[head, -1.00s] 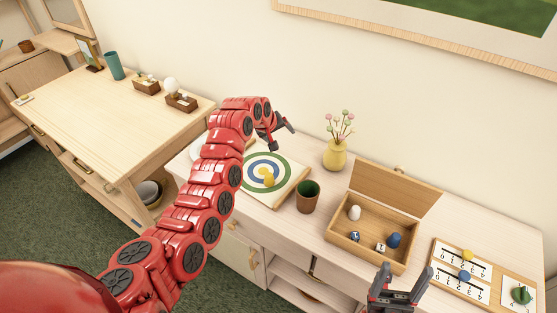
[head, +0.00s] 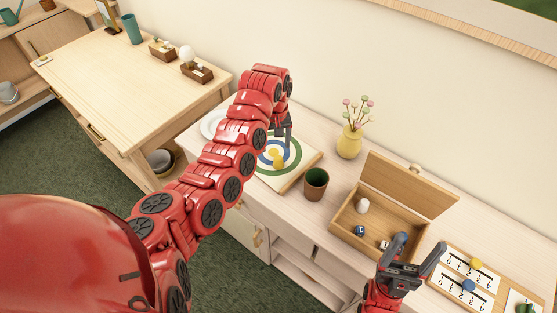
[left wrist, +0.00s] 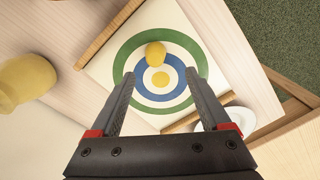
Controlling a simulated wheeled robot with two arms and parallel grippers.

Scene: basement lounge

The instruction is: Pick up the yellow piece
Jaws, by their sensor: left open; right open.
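The yellow piece (head: 277,159) is a rounded piece on the square target board (head: 303,164) with green, white and blue rings. In the left wrist view the yellow piece (left wrist: 155,54) lies just off the yellow bullseye, toward the picture's top. My left gripper (head: 283,144) is open above the board and points down. In the left wrist view its fingertips (left wrist: 159,76) are apart with the bullseye showing between them, and the yellow piece lies just past them. My right gripper (head: 420,245) is open and empty in front of the wooden box.
An open wooden box (head: 403,222) holds a white piece and dice. Score cards with yellow and blue pieces lie at right. A white plate (head: 211,124) sits left of the board.

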